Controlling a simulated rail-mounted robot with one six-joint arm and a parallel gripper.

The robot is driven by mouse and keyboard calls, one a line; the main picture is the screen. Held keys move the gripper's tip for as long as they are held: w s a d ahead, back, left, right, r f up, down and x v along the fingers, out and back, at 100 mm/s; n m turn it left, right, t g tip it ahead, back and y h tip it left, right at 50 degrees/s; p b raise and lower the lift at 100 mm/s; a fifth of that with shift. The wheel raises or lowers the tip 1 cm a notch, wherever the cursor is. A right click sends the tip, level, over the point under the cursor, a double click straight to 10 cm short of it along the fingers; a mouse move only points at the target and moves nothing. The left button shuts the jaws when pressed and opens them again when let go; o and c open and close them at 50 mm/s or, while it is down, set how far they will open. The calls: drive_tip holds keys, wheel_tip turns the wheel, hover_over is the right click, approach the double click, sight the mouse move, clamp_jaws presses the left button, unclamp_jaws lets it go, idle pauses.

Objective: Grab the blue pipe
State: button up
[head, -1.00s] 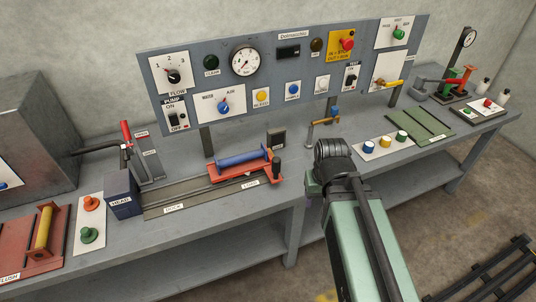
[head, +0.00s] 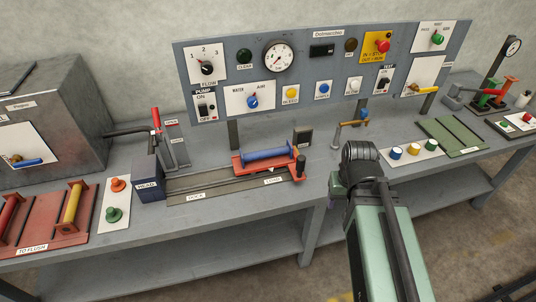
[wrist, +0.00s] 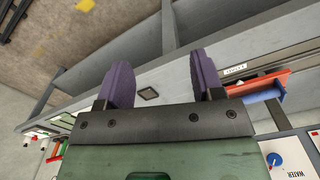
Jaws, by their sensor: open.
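The blue pipe (head: 268,154) is a flanged spool lying on a red carriage (head: 250,167) at the LOAD end of the bench track. Part of it shows at the right of the wrist view (wrist: 278,112), beside the red carriage (wrist: 268,86). My gripper (wrist: 163,72) has two purple fingers spread wide apart with nothing between them. In the head view my gripper is mostly hidden behind my wrist, over the bench's front edge, to the right of the carriage and apart from the pipe.
The track (head: 215,185) runs left to a dark blue HEAD block (head: 149,180). A control panel (head: 320,75) rises behind. A red rack (head: 45,225) holding a yellow pipe (head: 73,205) sits at left.

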drive_tip(key=shift+o, duration=0.5)
drive_tip(key=o, duration=0.5)
